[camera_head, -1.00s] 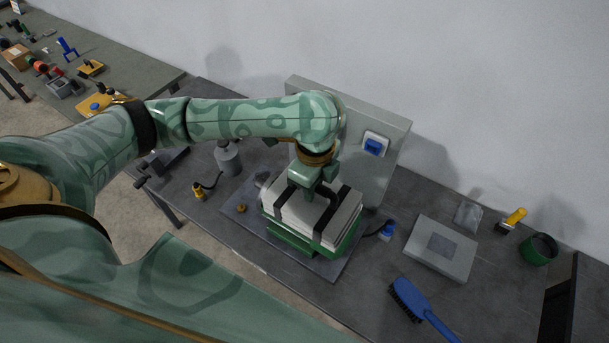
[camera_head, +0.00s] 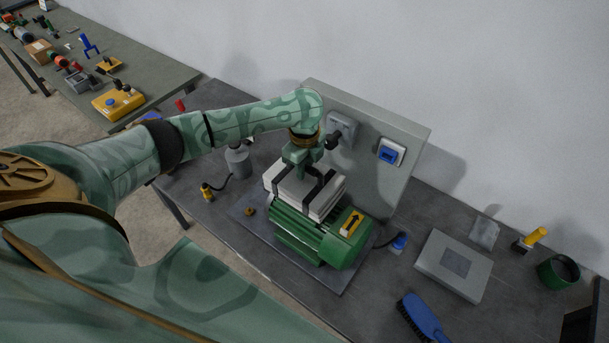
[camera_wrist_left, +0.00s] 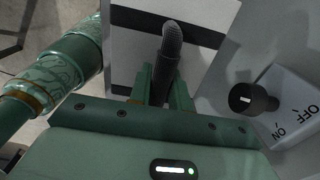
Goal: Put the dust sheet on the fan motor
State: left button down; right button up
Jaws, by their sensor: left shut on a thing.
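The dust sheet (camera_head: 277,179) is a folded whitish bundle with black straps. My left gripper (camera_head: 303,166) is above it and shut on it. In the left wrist view the fingers (camera_wrist_left: 165,85) close on a dark ribbed handle over the pale, black-banded sheet (camera_wrist_left: 188,60). The fan motor (camera_head: 340,248) is green and ribbed, with a yellow arrow label on its right end. The sheet hides the motor's back left part in the head view. I cannot tell whether it touches the motor. My right gripper is not in view.
A grey upright panel (camera_head: 405,150) with a blue switch stands close behind. A rotary knob (camera_wrist_left: 252,98) marked ON and OFF shows in the left wrist view. A grey bottle (camera_head: 238,162), grey box (camera_head: 440,280), blue brush (camera_head: 424,318) and green cup (camera_head: 558,272) stand around.

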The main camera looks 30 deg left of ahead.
pick_arm(q)
notch_tip(320, 180, down, 3)
jog(key=shift+f, duration=0.1)
jog(key=c, duration=1.3)
grip_release()
jog(key=shift+r, duration=0.3)
notch_tip(320, 180, up, 12)
jog(key=shift+f+p, duration=0.2)
jog(key=shift+p, duration=0.7)
